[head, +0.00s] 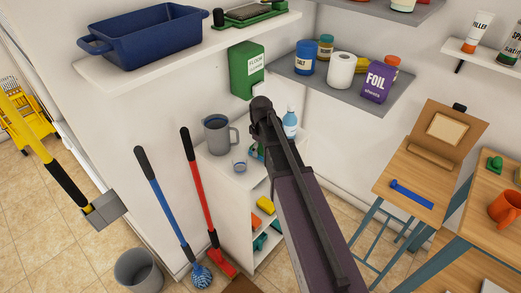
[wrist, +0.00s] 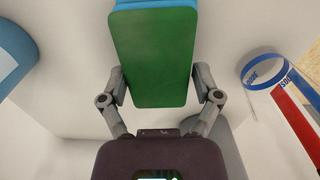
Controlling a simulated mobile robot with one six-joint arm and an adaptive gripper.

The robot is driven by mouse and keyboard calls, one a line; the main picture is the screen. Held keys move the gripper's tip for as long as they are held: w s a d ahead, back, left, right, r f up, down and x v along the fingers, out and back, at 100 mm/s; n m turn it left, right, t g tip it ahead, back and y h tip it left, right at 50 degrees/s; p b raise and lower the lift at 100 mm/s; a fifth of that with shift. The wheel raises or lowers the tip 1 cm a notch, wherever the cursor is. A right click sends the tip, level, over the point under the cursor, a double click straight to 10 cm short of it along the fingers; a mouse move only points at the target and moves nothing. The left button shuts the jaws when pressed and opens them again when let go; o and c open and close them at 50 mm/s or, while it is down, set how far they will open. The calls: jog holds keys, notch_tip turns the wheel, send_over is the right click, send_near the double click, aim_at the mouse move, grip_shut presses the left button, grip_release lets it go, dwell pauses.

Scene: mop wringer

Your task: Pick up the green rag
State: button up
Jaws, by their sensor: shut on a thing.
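My gripper (wrist: 160,90) is shut on a flat, rounded green-and-blue block (wrist: 152,60), one finger on each side. Its broad green face is towards the wrist camera, and a bright blue layer shows along its top edge. It looks more like a sponge than a cloth. In the head view a small patch of green and blue (head: 257,152) shows beside my arm above the white cabinet top, probably the same block. My arm hides most of the gripper there. I cannot make out a separate green rag for certain.
The white cabinet (head: 234,182) carries a grey jug (head: 221,134), a small glass (head: 239,166) and a blue bottle (head: 290,124). Its cubbies hold orange and teal pieces. A green dispenser (head: 246,70) hangs above. A blue mop (head: 165,210) and red broom (head: 203,200) lean to the left.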

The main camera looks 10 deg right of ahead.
aim_at(261, 148)
jog(key=shift+r+p, duration=4.8)
jog(key=shift+r, duration=0.1)
jog(key=o, duration=0.3)
jog(key=c, duration=0.5)
